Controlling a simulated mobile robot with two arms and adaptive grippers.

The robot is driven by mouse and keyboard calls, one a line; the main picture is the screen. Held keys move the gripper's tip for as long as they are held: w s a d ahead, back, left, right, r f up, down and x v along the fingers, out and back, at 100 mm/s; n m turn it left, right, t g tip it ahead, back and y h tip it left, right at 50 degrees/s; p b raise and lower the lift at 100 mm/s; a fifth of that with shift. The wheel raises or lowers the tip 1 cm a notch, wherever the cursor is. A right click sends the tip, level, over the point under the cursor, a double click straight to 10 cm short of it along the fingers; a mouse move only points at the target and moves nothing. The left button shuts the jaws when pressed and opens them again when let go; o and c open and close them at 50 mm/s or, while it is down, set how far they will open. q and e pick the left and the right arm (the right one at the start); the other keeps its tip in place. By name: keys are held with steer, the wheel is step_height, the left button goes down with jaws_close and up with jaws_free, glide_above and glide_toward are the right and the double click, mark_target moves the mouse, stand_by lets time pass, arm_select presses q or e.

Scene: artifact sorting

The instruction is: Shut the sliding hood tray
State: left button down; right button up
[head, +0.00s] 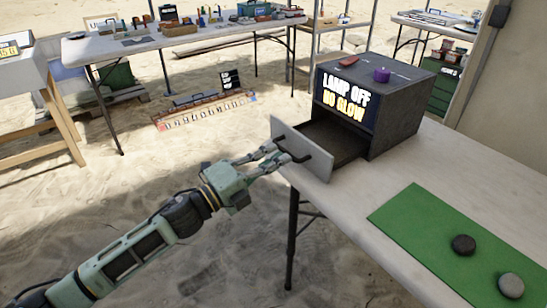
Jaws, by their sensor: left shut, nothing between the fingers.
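The tray's light grey front panel (318,166) carries a dark handle (294,157). My left gripper (276,157) is shut and empty, with its fingertips at the panel close to the handle. I cannot tell whether they touch. My right gripper is not in view.
A green mat (420,225) holds a black stone (463,244) and a grey stone (510,285). A purple object (381,75) and a red object (348,61) lie on top of the hood. A cluttered table (200,40) stands behind. Open sand lies left of the near table.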

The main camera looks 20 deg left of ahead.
arm_select(q)
steer(key=x, duration=0.4)
steer(key=shift+w+d+f+p, duration=0.15)
steer(key=shift+f+p, duration=0.1)
steer(key=shift+p, duration=0.15)
steer(key=shift+w+d+f, duration=0.1)
steer(key=shift+w+d, duration=0.1)
steer(key=shift+w, duration=0.05)
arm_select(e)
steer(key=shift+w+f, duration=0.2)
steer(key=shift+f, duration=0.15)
arm_select(q)
steer(key=shift+a, duration=0.1)
